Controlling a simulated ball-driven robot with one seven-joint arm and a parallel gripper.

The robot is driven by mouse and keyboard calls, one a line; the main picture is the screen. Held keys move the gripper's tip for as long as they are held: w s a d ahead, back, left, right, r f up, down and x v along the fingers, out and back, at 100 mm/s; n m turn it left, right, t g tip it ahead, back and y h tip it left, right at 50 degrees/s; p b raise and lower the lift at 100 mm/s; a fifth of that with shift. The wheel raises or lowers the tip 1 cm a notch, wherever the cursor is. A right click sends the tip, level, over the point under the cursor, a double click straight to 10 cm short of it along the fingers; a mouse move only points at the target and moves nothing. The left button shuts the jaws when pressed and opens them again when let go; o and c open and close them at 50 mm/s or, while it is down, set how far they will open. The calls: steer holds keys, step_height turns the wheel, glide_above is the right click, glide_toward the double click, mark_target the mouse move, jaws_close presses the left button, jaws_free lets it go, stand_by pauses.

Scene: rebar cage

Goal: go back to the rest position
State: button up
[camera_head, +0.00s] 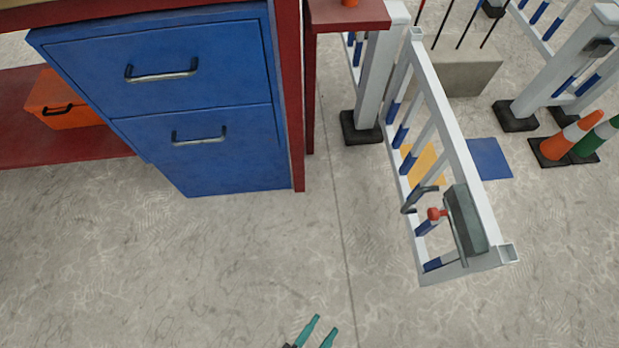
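My gripper (321,330) shows at the bottom edge of the head view, slightly right of the middle. Its two teal fingers are apart, with bare floor seen between them. It holds nothing that I can see. The rest of my arm is out of the picture.
A blue drawer cabinet (190,100) under a red-framed bench stands at the upper left. A white gate (445,125) with a grey latch box (466,220) is at the right. Cones (572,138) stand at the far right. The floor (200,270) in front is clear.

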steer(key=w+d+r+n+g+y+p, duration=0.2)
steer(key=w+d+r+n+y+p, duration=0.35)
steer(key=p, duration=0.45)
steer(key=w+d+r+n+g+y+p, duration=0.2)
steer(key=w+d+r+y+p, duration=0.35)
steer(key=d+r+p, duration=0.45)
steer(key=s+d+r+g+p, duration=0.1)
steer(key=d+r+g+p, duration=0.2)
steer(key=r, duration=0.6)
steer(key=s+d+r+g+p, duration=0.2)
steer(key=d+r+g+p, duration=0.1)
steer(key=r+p, duration=0.5)
steer(key=s+d+r+g+p, duration=0.2)
steer(key=r+p, duration=0.3)
steer(key=r, duration=0.5)
steer(key=shift+s+d+r+g, duration=0.2)
steer(key=shift+d+r+g, duration=0.2)
steer(key=shift+d+g, duration=0.25)
